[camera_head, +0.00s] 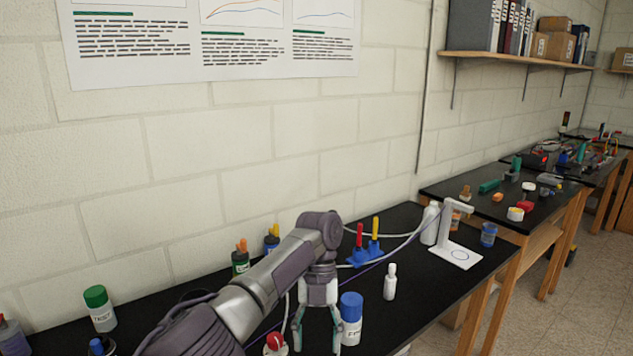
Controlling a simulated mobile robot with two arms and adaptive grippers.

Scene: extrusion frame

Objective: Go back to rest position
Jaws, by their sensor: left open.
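My left arm comes in from the lower left and bends down over the black bench (430,275). My left gripper (316,340) points down with its two fingers apart and nothing visible between them. Its fingertips are near the bottom edge of the view. A white bottle with a blue cap (351,318) stands just right of the gripper. A red-topped item (275,342) is just left of it. My right gripper is not in view. No extrusion frame can be made out.
A blue holder with red and yellow tools (366,254), a small white bottle (390,282) and a white stand (456,252) are to the right. A green-capped jar (100,308) stands at left. The wall is close behind. Bare bench lies right of the small bottle.

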